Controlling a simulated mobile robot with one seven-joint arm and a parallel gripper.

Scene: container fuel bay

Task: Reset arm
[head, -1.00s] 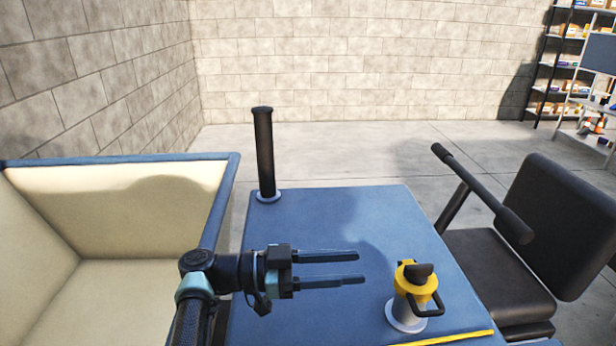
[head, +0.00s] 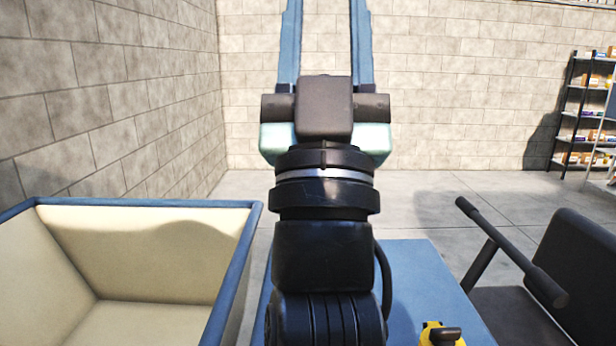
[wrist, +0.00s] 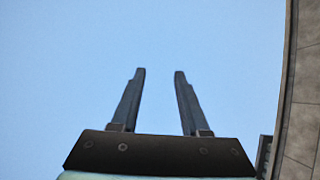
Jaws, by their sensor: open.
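My gripper (head: 325,20) stands upright in the middle of the head view, close to the camera. Its two fingers point up and run out of the top of the frame. In the wrist view my gripper (wrist: 159,72) is open, with a clear gap between the fingers and nothing in it. Only sky shows behind the fingers there. My arm hides much of the blue table in the head view.
The blue table (head: 425,290) carries a yellow-topped fitting (head: 432,336), partly cut off. A cream-lined bin (head: 140,240) with a blue rim stands left, a black seat (head: 575,275) right. Shelves (head: 580,120) stand far right. Bare floor (head: 430,195) lies behind the table.

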